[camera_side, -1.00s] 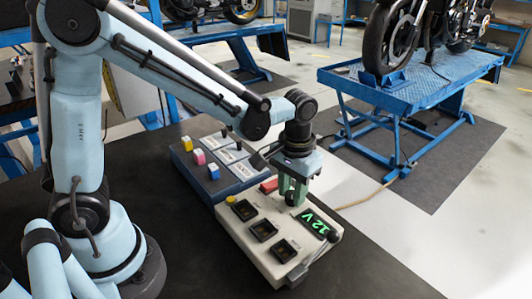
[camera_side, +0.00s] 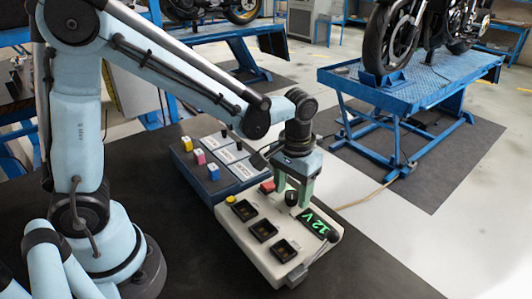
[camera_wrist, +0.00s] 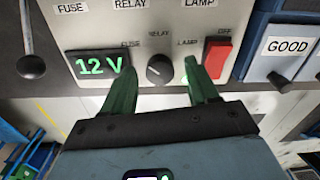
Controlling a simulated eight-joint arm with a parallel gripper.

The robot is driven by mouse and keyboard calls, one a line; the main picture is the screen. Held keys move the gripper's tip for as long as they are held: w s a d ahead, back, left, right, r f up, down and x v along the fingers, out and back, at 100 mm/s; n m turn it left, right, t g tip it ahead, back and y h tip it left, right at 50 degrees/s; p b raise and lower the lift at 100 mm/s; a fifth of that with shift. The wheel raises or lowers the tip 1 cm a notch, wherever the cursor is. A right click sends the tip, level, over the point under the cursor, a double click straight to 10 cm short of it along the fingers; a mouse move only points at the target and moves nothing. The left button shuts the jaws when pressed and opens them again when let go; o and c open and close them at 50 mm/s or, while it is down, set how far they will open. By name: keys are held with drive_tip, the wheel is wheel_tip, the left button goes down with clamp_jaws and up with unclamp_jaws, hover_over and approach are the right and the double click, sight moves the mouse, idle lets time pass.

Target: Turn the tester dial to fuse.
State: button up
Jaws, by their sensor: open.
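The tester (camera_side: 285,230) is a pale box with a green-lit display (camera_wrist: 98,66) reading 12 V. Its black round dial (camera_wrist: 159,69) sits below the small labels FUSE, RELAY and LAMP in the wrist view. A pale mark shows on the dial's face, but it is too small to tell surely which label it points at. The dial also shows in the side view (camera_side: 291,199). My gripper (camera_wrist: 160,78) is open, with one green finger on each side of the dial and a gap to it on both sides. The fingers are empty.
A red OFF switch (camera_wrist: 217,58) is right of the dial, close to the right finger. A black-knobbed lever (camera_wrist: 31,66) is at the tester's left in the wrist view. A blue sorting box (camera_side: 215,165) with coloured blocks stands beside the tester. The dark bench is bare in front.

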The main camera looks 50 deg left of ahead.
sight(289, 195)
wheel_tip(289, 195, up, 12)
idle(0.6)
drive_tip(key=s+a+f+m+t, duration=0.1)
drive_tip(key=s+a+f+t, duration=0.2)
drive_tip(key=s+a+t, duration=0.3)
drive_tip(key=shift+s+a+f+m+t, duration=0.4)
drive_tip(key=shift+t, duration=0.2)
idle(0.7)
